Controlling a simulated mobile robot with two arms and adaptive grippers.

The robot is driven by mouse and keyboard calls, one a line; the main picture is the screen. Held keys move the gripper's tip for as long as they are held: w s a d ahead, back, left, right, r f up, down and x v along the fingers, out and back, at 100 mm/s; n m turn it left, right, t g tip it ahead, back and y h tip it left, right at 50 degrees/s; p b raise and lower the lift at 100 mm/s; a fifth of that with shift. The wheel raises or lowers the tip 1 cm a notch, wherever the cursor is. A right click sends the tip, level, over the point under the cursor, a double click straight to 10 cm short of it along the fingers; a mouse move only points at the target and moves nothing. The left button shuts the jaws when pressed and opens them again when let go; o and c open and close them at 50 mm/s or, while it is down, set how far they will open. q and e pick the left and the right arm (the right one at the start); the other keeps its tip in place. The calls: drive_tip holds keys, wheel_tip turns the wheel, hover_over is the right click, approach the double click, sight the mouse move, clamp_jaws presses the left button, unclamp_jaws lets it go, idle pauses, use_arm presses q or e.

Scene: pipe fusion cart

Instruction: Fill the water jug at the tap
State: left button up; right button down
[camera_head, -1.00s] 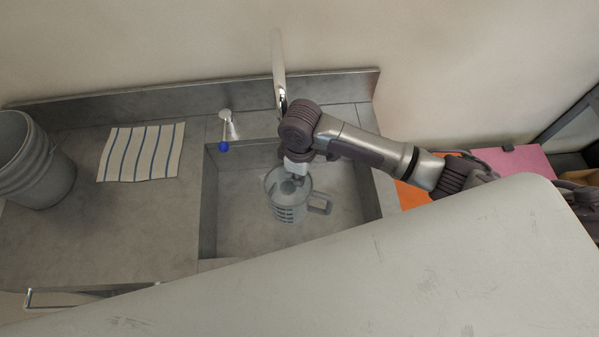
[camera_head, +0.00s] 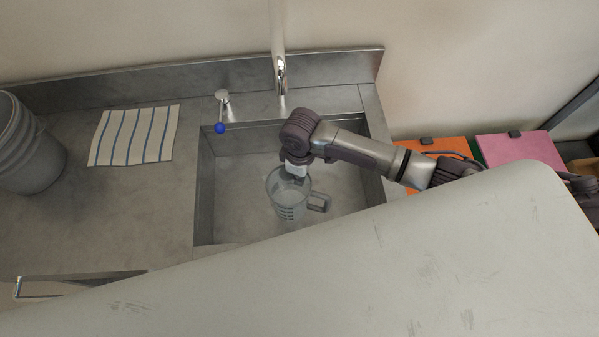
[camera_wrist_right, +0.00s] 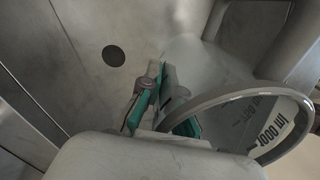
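The translucent grey jug (camera_head: 291,205) with measuring marks is over or in the sink basin, its handle to the right. My right gripper (camera_head: 297,170) is at its far rim. In the right wrist view, the teal-padded fingers (camera_wrist_right: 155,100) close on the wall of the jug (camera_wrist_right: 235,110) at the rim, beside its "1000 ml" mark. I cannot tell whether the jug touches the basin floor or holds water. The chrome tap (camera_head: 281,75) stands behind the basin, and the jug is on the near side of it. A lever with a blue knob (camera_head: 220,128) is left of the tap. My left gripper is not in view.
The sink basin (camera_head: 225,215) has free room left of the jug; a dark drain hole (camera_wrist_right: 114,55) shows in the wrist view. A striped cloth (camera_head: 133,136) and a grey bucket (camera_head: 30,160) are on the left counter. Orange (camera_head: 440,147) and pink (camera_head: 515,147) items lie at right.

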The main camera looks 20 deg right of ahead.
drive_tip(key=w+d+f+b, duration=0.1)
drive_tip(key=w+f+b, duration=0.7)
drive_tip(key=f+b, duration=0.2)
drive_tip(key=shift+w+d+f, duration=0.35)
drive_tip(key=shift+w+d, duration=0.05)
idle(0.5)
drive_tip(key=shift+f, duration=0.4)
idle(0.9)
drive_tip(key=c, duration=1.2)
unclamp_jaws()
drive_tip(key=shift+c, duration=0.2)
